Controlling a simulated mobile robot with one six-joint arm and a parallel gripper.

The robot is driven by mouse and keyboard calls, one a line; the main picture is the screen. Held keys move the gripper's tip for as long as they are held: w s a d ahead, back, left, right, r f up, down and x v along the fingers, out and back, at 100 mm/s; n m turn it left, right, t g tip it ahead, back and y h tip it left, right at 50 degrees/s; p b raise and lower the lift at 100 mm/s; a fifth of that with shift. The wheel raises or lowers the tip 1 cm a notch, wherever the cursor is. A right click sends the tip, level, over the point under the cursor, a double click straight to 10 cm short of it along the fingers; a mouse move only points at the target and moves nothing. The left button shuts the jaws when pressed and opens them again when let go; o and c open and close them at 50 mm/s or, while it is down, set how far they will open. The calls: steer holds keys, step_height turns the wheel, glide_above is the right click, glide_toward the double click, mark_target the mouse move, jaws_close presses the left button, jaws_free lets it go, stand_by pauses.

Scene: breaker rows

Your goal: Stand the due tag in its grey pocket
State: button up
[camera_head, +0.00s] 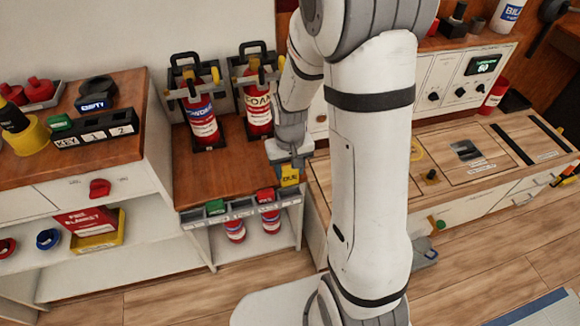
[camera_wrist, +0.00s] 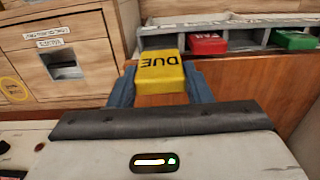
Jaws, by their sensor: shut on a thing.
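The yellow due tag (camera_head: 290,176) is pinched in my gripper (camera_head: 289,160), above the right end of the grey pocket rail (camera_head: 240,209) on the shelf's front edge. In the wrist view the tag (camera_wrist: 160,74) sits between both blue-grey fingers, its "DUE" lettering upside down. The grey pockets (camera_wrist: 250,38) show beyond it. A red tag (camera_wrist: 208,44) and a green tag (camera_wrist: 296,40) stand in pockets. The tag looks clear of the rail, but the gap is hard to judge. The pocket under the tag is partly hidden.
Red powder (camera_head: 201,122) and foam (camera_head: 257,105) extinguishers stand behind the rail on the wooden shelf. More red extinguishers (camera_head: 234,232) stand below. A white cabinet (camera_head: 105,170) is on the left. A wooden panelled bench (camera_head: 470,165) lies right, close to my arm.

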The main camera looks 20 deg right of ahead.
mark_target(290, 184)
steer(key=shift+f+b, duration=1.9)
steer(key=shift+f, duration=0.85)
steer(key=shift+f+b, duration=1.05)
steer(key=shift+f, duration=0.35)
steer(key=o, duration=1)
steer(key=shift+o, duration=0.2)
steer(key=shift+r+p, duration=1.1)
steer(key=shift+r, duration=2.8)
steer(key=s+r+t+p, duration=0.1)
steer(key=s+r+p, duration=0.3)
steer(key=r, duration=0.6)
steer(key=s+r+p, duration=0.5)
steer(key=r+p, duration=0.2)
steer(key=r, duration=0.4)
steer(key=s+r+t+p, duration=0.1)
steer(key=s+r+p, duration=0.4)
steer(key=r, duration=0.5)
steer(key=shift+d+r+t+p, duration=0.25)
steer(key=shift+d+t+p, duration=0.05)
steer(key=shift+p, duration=0.15)
